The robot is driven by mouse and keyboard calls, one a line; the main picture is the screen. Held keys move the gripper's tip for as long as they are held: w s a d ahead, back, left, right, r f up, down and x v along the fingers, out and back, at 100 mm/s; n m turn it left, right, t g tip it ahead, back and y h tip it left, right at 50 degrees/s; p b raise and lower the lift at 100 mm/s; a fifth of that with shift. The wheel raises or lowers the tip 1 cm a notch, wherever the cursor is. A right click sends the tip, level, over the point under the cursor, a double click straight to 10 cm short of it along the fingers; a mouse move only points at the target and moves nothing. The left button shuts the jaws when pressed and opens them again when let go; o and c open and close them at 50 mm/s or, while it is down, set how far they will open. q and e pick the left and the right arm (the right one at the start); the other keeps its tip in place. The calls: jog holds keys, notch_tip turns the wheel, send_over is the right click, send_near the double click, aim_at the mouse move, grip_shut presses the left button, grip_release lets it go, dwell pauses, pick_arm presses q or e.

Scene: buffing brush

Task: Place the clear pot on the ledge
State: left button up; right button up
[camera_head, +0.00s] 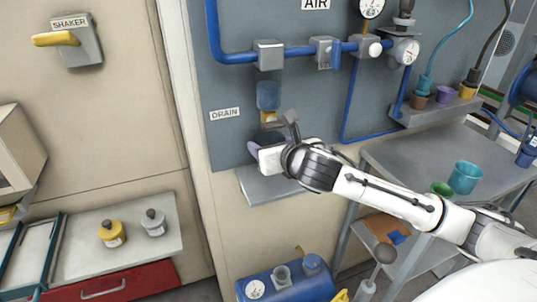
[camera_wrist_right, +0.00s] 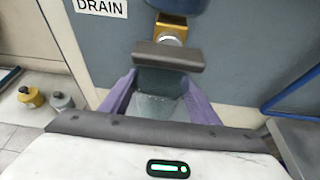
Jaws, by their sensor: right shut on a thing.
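My right gripper (camera_head: 259,152) reaches in from the right, just above the grey ledge (camera_head: 272,189) under the DRAIN label. In the right wrist view its purple fingers (camera_wrist_right: 160,100) are shut on the clear pot (camera_wrist_right: 160,106), a see-through greenish vessel between them. In the head view the pot is mostly hidden by the gripper. The pot is below the drain's brass fitting (camera_wrist_right: 171,29). I cannot tell whether its base touches the ledge. My left gripper is not in view.
A blue-bowled drain filter (camera_head: 268,95) hangs from the blue pipe above the gripper. A grey shelf (camera_head: 430,112) with small pots is at the upper right. A teal cup (camera_head: 465,177) stands on the right bench. A blue tank (camera_head: 290,284) is below the ledge.

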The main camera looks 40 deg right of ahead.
notch_tip(320, 180, down, 4)
jog(key=shift+w+f+b, duration=0.1)
jog(key=shift+b, duration=0.35)
jog(key=shift+w, duration=0.25)
jog(key=shift+s, duration=0.1)
jog(key=o, duration=1.1)
jog(key=shift+f, duration=0.1)
jog(key=shift+s+r, duration=0.2)
jog(key=shift+r, duration=0.1)
jog(key=v, duration=1.1)
jog(key=shift+s+r, duration=0.2)
jog(key=shift+a, duration=0.1)
